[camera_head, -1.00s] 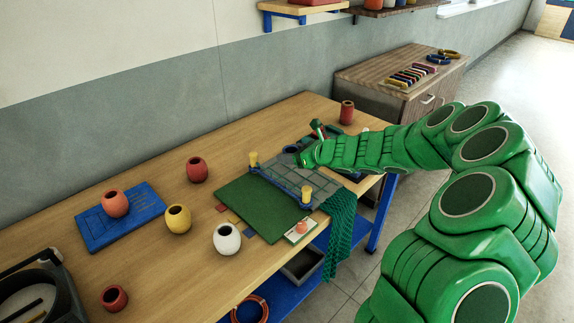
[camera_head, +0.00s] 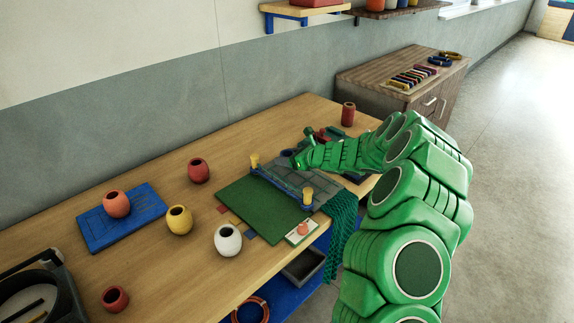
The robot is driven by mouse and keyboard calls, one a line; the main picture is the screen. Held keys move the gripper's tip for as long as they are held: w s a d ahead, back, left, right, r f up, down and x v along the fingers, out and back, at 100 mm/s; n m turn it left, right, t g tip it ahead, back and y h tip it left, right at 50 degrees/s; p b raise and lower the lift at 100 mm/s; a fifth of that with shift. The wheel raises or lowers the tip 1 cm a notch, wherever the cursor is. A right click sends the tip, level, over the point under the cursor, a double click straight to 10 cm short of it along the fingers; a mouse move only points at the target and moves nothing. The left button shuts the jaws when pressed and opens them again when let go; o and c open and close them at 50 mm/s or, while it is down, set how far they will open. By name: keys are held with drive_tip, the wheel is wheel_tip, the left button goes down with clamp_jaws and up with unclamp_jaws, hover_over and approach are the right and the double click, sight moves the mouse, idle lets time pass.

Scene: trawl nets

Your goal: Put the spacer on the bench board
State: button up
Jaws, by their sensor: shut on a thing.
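My gripper (camera_head: 305,148) is over the far end of the bench, just past the netting frame. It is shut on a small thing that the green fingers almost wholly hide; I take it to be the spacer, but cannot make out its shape. A flat green board (camera_head: 252,212) lies on the bench near its front edge and looks like the bench board. The netting frame (camera_head: 287,187), with grey net, a blue bar and yellow posts, stands at its right side. My gripper is apart from the green board, to its upper right.
A blue slotted board (camera_head: 120,225) with an orange pot (camera_head: 117,204) lies at left. A yellow pot (camera_head: 179,220), white pot (camera_head: 227,240) and red pot (camera_head: 198,171) stand left of the green board. Green netting (camera_head: 342,225) hangs over the front edge.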

sight(287, 170)
drive_tip(key=shift+w+a+f, duration=0.1)
drive_tip(key=shift+w+f, duration=0.3)
drive_tip(key=shift+f, duration=1.55)
drive_tip(key=o, duration=1)
drive_tip(key=shift+f, duration=0.1)
drive_tip(key=shift+o, duration=0.2)
drive_tip(key=shift+s+d+r, duration=0.35)
drive_tip(key=shift+d+r, duration=0.1)
drive_tip(key=shift+d, duration=0.05)
drive_tip(key=v, duration=1)
drive_tip(key=shift+s+d, duration=0.25)
drive_tip(key=shift+s, duration=0.1)
drive_tip(key=shift+r, duration=0.15)
